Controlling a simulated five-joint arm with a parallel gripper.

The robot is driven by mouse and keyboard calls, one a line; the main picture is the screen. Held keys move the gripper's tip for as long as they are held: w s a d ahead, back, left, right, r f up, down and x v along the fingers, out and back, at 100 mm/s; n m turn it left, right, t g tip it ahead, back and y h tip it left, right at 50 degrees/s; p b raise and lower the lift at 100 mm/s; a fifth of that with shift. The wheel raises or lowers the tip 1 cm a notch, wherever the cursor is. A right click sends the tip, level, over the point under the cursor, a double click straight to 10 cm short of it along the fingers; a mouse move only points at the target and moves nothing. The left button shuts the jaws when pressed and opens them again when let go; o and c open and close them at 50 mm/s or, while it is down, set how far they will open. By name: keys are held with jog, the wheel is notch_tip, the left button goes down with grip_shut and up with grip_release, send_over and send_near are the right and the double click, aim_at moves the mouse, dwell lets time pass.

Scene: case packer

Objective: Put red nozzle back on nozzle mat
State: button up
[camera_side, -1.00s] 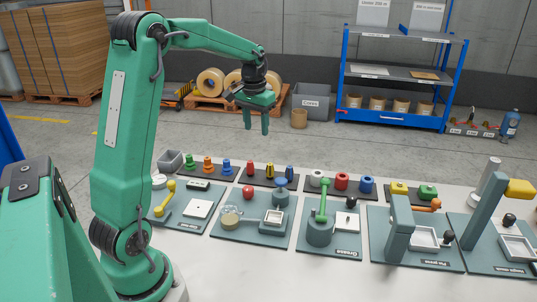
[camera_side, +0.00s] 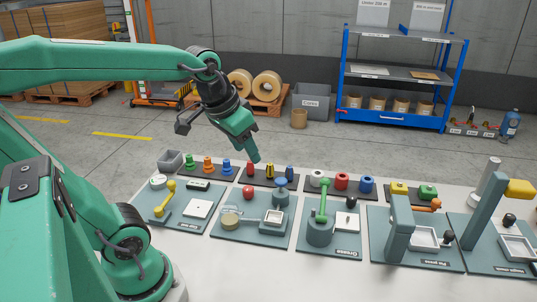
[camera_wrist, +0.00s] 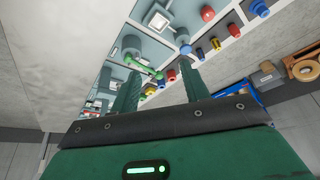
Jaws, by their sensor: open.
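The red nozzle (camera_side: 250,168) stands upright at the left end of the dark nozzle mat (camera_side: 259,182), left of a yellow nozzle (camera_side: 270,171) and a blue nozzle (camera_side: 290,171). In the wrist view the red nozzle (camera_wrist: 234,29) shows near the top right, outside the jaws. My gripper (camera_side: 255,158) is tilted down and, in the side view, its tips appear just above the red and yellow nozzles; their exact height is unclear. In the wrist view my gripper (camera_wrist: 163,76) has its fingers apart with nothing held between them.
A mat with green, orange and blue pieces (camera_side: 208,166) lies to the left. A mat with white, red and blue rings (camera_side: 342,181) lies to the right. Bench stations, including one with a red ball knob (camera_side: 247,193) and one with a green lever (camera_side: 322,205), stand in front.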

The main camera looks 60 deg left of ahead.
jog(key=s+d+f+m+t, duration=0.1)
jog(key=s+d+f, duration=0.1)
jog(key=s, duration=0.3)
jog(key=shift+d+h, duration=0.3)
jog(key=shift+d, duration=0.3)
dwell(0.7)
